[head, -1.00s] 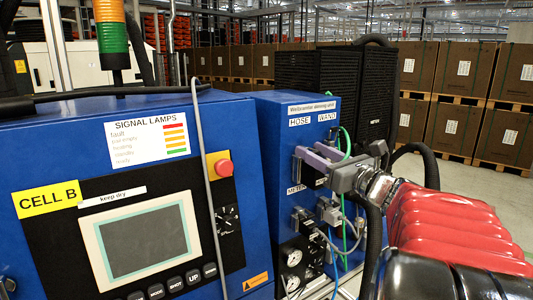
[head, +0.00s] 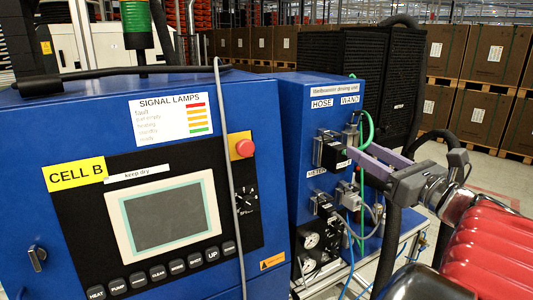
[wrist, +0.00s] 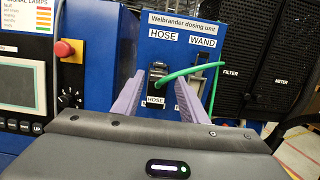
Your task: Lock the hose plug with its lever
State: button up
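The black hose plug (head: 332,153) sits at the HOSE socket on the front of the blue dosing unit (head: 300,115). In the wrist view the plug (wrist: 157,82) shows below the HOSE sign, with its own HOSE tag facing me. A small grey part shows at its top; I cannot make out the lever or its position. My gripper (head: 358,158) is just right of the plug in the head view, its purple fingers apart. In the wrist view my gripper (wrist: 158,88) is open and empty, the plug appearing between and beyond the fingers.
A green hose (wrist: 190,72) arcs close by the right finger. Grey connectors (head: 345,195) and cables hang below the plug. Gauges (head: 311,240) sit lower on the unit. The Cell B cabinet (head: 80,120) stands at left, and black filter housings (head: 370,80) behind.

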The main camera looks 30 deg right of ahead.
jog(key=s, duration=0.3)
jog(key=shift+s+f, duration=0.25)
jog(key=shift+s, duration=0.1)
